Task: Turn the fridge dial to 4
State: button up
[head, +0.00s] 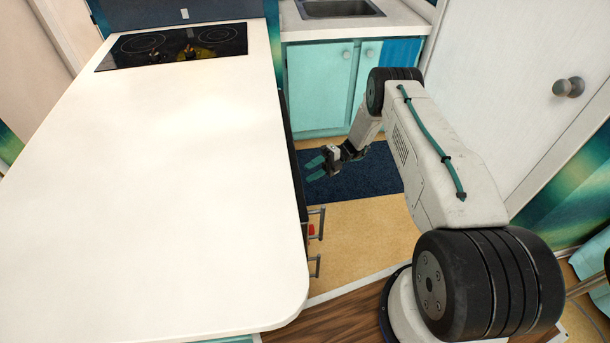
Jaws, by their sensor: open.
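My gripper (316,168) is open, with two teal fingers pointing left toward the side of the white counter. It hangs over the dark blue mat and looks empty. No fridge dial can be made out in the head view. The side of the counter unit shows only as a thin dark strip with grey bar handles (316,222), and its front face is hidden by the viewing angle.
The long white counter (170,180) fills the left, with a black cooktop (170,47) at its far end. A sink (342,8) and teal cabinets (318,85) stand at the back. A white door with a round knob (568,87) is at right. The blue mat (365,175) lies on the floor.

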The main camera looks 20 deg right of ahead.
jog(key=v, duration=0.4)
dwell(0.5)
